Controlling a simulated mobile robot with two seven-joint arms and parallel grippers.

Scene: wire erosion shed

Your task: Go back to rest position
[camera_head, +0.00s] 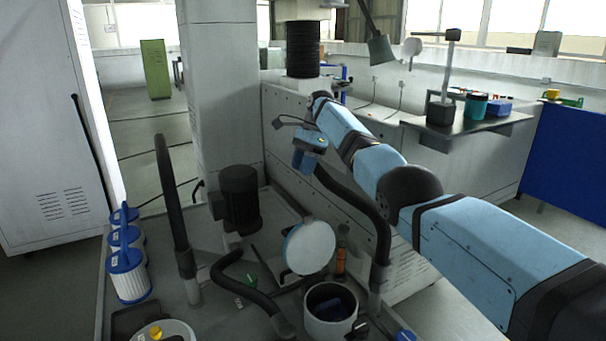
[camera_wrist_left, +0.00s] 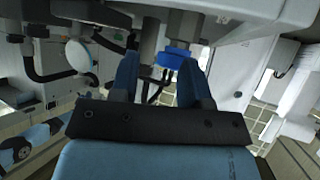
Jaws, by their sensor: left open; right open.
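My right arm reaches in from the right of the head view, light blue with black joints. Its gripper (camera_head: 305,166) hangs at the arm's far end, above the machine tray and in front of the grey machine wall. It is small there, and I see nothing held in it. My left gripper (camera_wrist_left: 160,66) shows in the left wrist view, with its two blue fingers spread apart above a black palm plate. A blue fitting (camera_wrist_left: 173,57) and a grey pipe (camera_wrist_left: 149,42) appear between the fingers; I cannot tell how far beyond they are. The left gripper is outside the head view.
The tray holds a dark motor (camera_head: 239,198), blue-and-white filter cartridges (camera_head: 128,276), a round white disc (camera_head: 310,248) and an open pot (camera_head: 331,318). A thick black hose (camera_head: 169,195) stands at left. A dark side table (camera_head: 470,124) and blue panel (camera_head: 570,155) are at right.

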